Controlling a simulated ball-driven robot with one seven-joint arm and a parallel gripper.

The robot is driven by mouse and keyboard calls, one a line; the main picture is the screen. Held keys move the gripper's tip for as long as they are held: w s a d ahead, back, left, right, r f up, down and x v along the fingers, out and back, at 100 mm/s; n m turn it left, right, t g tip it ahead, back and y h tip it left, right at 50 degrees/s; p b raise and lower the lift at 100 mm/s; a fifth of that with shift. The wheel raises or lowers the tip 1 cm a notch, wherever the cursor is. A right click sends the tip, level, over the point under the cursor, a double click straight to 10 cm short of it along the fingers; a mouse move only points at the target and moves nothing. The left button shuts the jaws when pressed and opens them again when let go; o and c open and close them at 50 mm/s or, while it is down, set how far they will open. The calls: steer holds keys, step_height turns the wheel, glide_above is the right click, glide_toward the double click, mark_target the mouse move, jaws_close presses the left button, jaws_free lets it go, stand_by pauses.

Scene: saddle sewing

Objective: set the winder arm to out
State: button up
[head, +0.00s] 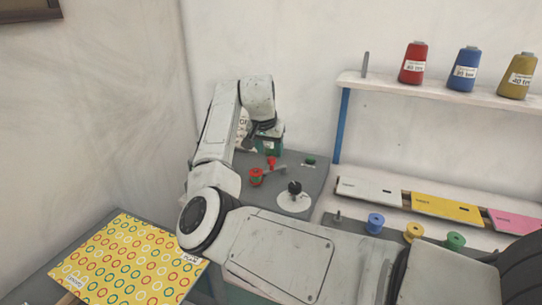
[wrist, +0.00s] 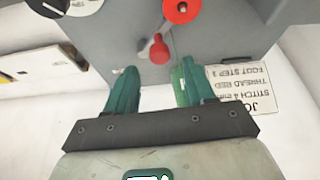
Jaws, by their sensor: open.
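The winder arm appears to be the small lever with a red knob (wrist: 158,48) in the wrist view. The red knob also shows in the head view (head: 271,162), on the grey bench top just below my gripper. My gripper (wrist: 158,68) is open and empty, its two teal fingers apart with the red knob ahead of the gap between them. In the head view my gripper (head: 269,146) is over the back of the bench. I cannot tell whether the fingers reach down beside the knob. No position marks for the lever are readable.
A red-and-green spool (head: 256,177) stands close to the knob. A black knob on a white dial (head: 294,196) is nearer, and a green button (head: 310,160) is behind. A printed card (wrist: 242,88) is beside the right finger. A thread shelf (head: 440,91) is at right.

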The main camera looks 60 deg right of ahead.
mark_target(271, 158)
steer(key=shift+x, duration=2.1)
jaws_close()
